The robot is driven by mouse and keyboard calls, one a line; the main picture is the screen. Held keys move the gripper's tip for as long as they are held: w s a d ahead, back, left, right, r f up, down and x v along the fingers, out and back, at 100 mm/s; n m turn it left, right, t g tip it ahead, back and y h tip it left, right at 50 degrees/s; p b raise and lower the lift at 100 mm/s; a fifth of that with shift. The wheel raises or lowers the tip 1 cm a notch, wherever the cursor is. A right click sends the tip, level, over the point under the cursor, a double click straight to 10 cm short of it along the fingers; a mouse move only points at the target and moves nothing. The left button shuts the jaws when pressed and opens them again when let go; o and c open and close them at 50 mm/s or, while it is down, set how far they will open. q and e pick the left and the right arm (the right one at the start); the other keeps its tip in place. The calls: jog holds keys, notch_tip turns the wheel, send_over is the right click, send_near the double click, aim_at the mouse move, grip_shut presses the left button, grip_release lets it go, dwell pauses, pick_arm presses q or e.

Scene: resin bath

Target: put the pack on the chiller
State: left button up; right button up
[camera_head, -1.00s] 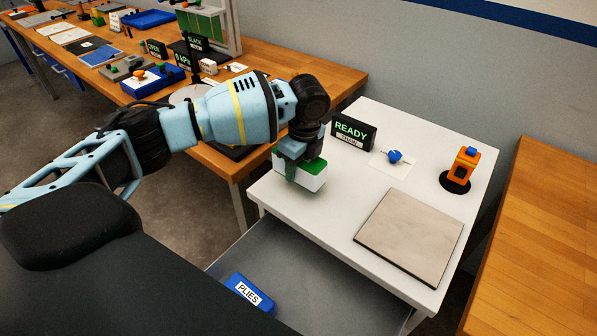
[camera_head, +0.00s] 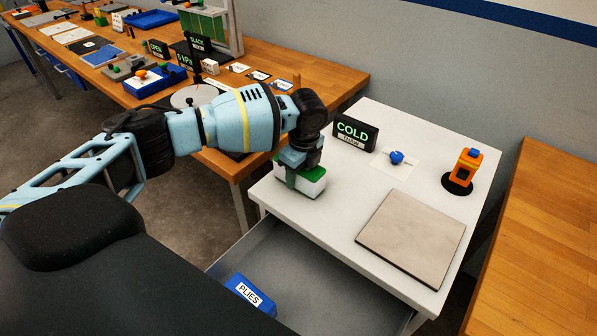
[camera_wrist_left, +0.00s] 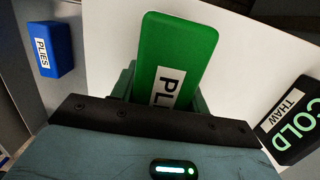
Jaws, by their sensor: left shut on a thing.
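The pack is a box with a green top and white lower sides (camera_head: 315,187), near the left corner of the white table (camera_head: 335,215). My left gripper (camera_head: 297,180) is shut on it from above. In the left wrist view the green pack (camera_wrist_left: 177,50) shows a partly hidden label reading "PL". I cannot tell whether its base touches the table. No label names a chiller; a flat pale grey slab (camera_head: 411,236) lies at the table's right front, apart from the pack. My right gripper is not in view.
A black sign (camera_head: 354,132) reads "COLD" and "THAW". Behind the slab are a blue knob (camera_head: 397,158) and an orange device (camera_head: 464,170). Below, an open drawer (camera_head: 290,255) holds a blue box (camera_head: 249,291) labelled "PLIES". A cluttered wooden bench (camera_head: 330,75) stands behind on the left.

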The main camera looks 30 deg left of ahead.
pick_arm(q)
jog(key=o, duration=1.2)
jog(key=shift+f, duration=0.1)
jog(key=shift+c, duration=0.2)
jog(key=r, duration=0.4)
jog(key=d+r, duration=0.1)
jog(key=r, duration=0.7)
jog(key=shift+s+d+r+p, duration=0.15)
jog(key=shift+d+p, duration=0.1)
jog(key=shift+p, duration=0.15)
